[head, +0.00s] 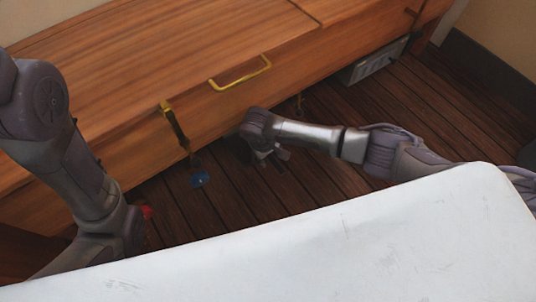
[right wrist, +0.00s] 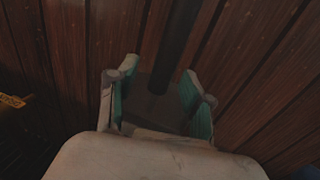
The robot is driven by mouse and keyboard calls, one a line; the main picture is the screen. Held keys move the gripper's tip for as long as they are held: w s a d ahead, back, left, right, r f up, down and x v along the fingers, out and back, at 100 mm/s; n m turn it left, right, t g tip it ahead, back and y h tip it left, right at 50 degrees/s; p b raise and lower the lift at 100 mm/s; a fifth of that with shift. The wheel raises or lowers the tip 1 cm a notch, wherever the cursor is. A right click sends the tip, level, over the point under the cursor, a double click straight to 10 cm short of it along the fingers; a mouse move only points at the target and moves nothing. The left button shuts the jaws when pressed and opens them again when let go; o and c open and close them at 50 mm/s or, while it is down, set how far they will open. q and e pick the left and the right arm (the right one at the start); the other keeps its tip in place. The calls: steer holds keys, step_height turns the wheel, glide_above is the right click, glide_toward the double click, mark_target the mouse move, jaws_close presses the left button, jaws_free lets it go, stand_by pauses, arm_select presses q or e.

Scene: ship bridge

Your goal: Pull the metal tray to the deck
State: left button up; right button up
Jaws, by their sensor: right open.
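A grey metal box-like thing (head: 375,62) sits low at the bench's foot, at the upper right of the head view. It may be the metal tray, but I cannot tell for sure. My right gripper (head: 270,156) points down near the deck beside the bench, left of and apart from that thing. In the right wrist view my right gripper (right wrist: 155,98) is open, with teal inner pads. A dark flat shape (right wrist: 153,103) shows between its fingers, too dark to identify. My left arm comes in from the left; its gripper does not show.
A wooden bench (head: 130,75) with a yellow handle (head: 240,73) runs along the wall. A blue thing (head: 200,180) lies on the dark plank deck (head: 370,110). A yellow thing (right wrist: 12,101) shows in the right wrist view. Deck to the right is clear.

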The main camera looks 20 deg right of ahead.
steer(key=shift+f, duration=0.4)
jaws_close()
steer(key=shift+d, duration=0.1)
